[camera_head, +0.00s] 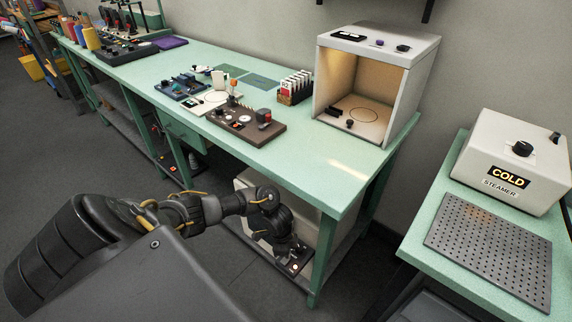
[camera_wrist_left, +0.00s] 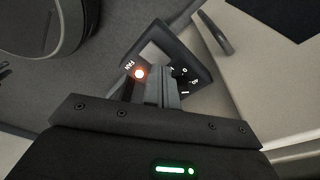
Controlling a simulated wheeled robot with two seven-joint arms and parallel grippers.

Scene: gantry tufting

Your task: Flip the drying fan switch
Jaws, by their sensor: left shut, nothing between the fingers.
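In the head view my left gripper (camera_head: 287,254) reaches low beside the bench, at the panel (camera_head: 297,266). My right gripper is not in view.
A white booth (camera_head: 375,75) and several tool boards stand on top. A steamer (camera_head: 512,160) and perforated plate (camera_head: 490,245) are on the right table.

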